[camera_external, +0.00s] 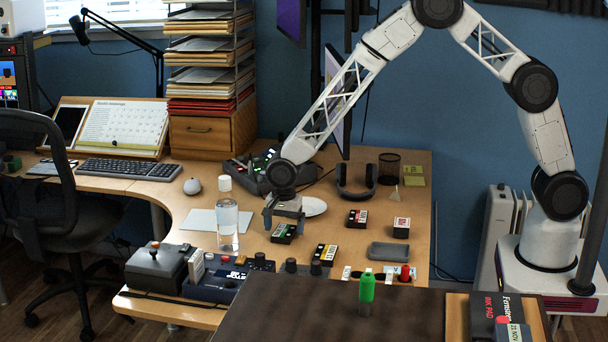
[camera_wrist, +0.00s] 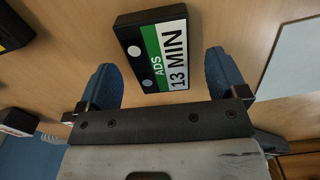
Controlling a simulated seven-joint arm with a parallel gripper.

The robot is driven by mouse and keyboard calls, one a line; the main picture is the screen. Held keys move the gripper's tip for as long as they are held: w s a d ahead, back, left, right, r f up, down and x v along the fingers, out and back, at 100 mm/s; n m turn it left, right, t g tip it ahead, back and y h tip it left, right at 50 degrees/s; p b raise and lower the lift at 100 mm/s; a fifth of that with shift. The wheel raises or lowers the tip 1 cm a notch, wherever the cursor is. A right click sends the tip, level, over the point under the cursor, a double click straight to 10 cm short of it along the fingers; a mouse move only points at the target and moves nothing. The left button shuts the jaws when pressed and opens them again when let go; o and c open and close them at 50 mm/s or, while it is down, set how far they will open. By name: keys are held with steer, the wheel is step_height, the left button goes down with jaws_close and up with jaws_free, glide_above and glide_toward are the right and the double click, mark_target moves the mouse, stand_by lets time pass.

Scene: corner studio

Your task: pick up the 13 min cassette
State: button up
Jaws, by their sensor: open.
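The 13 min cassette (camera_wrist: 156,47) is a black block with a green and white label reading "ADS 13 MIN". In the wrist view it lies on the wooden desk, just beyond and between the two blue fingertips of my gripper (camera_wrist: 160,85). In the external view the cassette (camera_external: 284,232) lies beneath my gripper (camera_external: 284,220), partly hidden by a finger. My gripper is open, with nothing held between its fingers. I cannot tell the exact height of the fingertips above the desk.
A yellow-labelled cassette (camera_external: 324,255) and a red-labelled cassette (camera_external: 357,218) lie nearby. A grey tray (camera_external: 389,252) is to the right. A dark console (camera_external: 240,285) is in front.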

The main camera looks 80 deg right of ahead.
steer(key=shift+f, duration=0.65)
steer(key=c, duration=1)
steer(key=shift+r, duration=0.2)
steer(key=shift+r, duration=1.4)
steer(key=shift+s+r, duration=0.25)
steer(key=s, duration=0.5)
steer(key=s+d+r, duration=0.1)
steer(key=s, duration=0.9)
steer(key=shift+s+d+r, duration=0.2)
steer(key=shift+d, duration=0.1)
